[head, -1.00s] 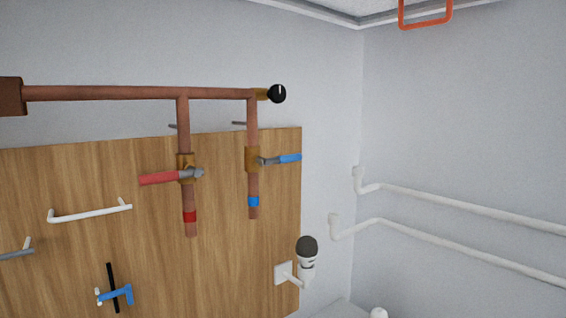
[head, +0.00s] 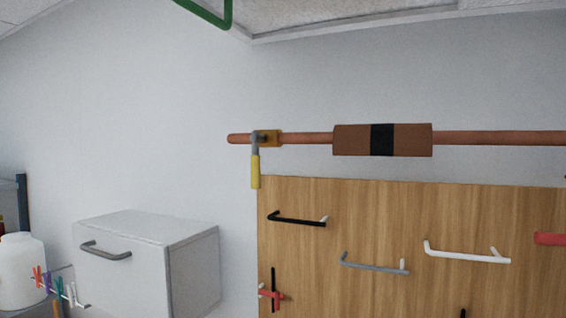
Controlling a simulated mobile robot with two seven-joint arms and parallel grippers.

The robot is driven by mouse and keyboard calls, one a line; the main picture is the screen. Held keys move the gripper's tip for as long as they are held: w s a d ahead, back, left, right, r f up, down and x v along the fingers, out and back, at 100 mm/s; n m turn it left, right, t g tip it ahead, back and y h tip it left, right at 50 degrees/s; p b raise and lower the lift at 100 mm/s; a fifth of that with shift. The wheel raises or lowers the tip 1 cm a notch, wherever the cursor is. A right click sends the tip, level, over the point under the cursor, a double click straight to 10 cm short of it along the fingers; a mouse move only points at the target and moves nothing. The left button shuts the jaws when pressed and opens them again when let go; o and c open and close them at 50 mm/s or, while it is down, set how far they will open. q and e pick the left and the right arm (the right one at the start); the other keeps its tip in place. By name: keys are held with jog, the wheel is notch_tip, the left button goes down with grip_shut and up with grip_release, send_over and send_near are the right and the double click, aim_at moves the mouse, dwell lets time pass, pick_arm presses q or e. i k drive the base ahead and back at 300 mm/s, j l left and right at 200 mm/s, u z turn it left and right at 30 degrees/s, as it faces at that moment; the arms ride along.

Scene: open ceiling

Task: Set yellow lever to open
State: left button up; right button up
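The yellow lever (head: 255,171) hangs straight down from a brass valve (head: 266,138) near the left end of the copper pipe (head: 305,138) in the head view. The lever stands across the pipe, which runs level along the wall. A grey piece joins the lever to the valve. Neither of my grippers shows in the head view, so nothing is seen touching the lever.
A wooden board (head: 370,225) with black, grey and white handles is below the pipe. A grey box (head: 120,262) with a handle, a white jug (head: 22,270) and coloured clips (head: 48,281) are at lower left. A green bar (head: 215,14) hangs above.

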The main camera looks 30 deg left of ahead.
aim_at(256, 138)
jog(key=k, duration=0.3)
jog(key=k+z, duration=0.2)
jog(key=z, duration=0.25)
jog(key=k+l+z, duration=0.1)
jog(key=z, duration=0.35)
jog(key=k+j+z, duration=0.2)
jog(key=z, duration=0.25)
jog(key=k+j+z, duration=0.2)
jog(key=j+z, duration=0.25)
jog(key=k+j, duration=1)
jog(key=k, duration=0.05)
